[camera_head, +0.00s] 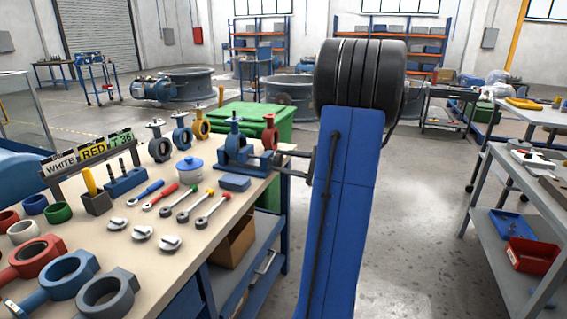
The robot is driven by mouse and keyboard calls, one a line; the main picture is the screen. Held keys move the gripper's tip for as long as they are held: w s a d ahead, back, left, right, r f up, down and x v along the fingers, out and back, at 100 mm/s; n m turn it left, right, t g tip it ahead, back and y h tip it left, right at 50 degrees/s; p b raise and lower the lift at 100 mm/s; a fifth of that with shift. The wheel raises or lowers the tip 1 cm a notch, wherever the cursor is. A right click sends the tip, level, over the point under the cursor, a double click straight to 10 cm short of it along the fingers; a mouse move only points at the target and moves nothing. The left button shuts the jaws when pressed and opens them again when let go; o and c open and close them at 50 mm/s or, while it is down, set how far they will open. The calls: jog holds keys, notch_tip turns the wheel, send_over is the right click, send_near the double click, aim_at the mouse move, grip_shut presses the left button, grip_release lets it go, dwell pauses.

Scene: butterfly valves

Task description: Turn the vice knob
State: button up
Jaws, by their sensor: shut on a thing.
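The blue vice (240,157) stands at the right edge of the workbench, with a blue butterfly valve (234,130) upright at it. My gripper (286,162) reaches in from the right to the vice's right end; its grey fingers show just left of my blue arm link. The fingers are shut on the vice knob, which is small and mostly covered by them. The rest of the gripper is hidden behind my arm.
The workbench top (190,255) holds wrenches, valve rings, a blue pot (189,169) and a blue block (234,182). A red valve (270,132) stands close behind the gripper. A green bin (290,118) is behind the bench. Open floor (415,220) lies to the right, before a grey cart.

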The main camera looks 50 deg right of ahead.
jog(key=n, duration=1.4)
jog(key=shift+n, duration=0.3)
jog(key=n, duration=1.1)
jog(key=shift+n, duration=0.4)
jog(key=o, duration=1.1)
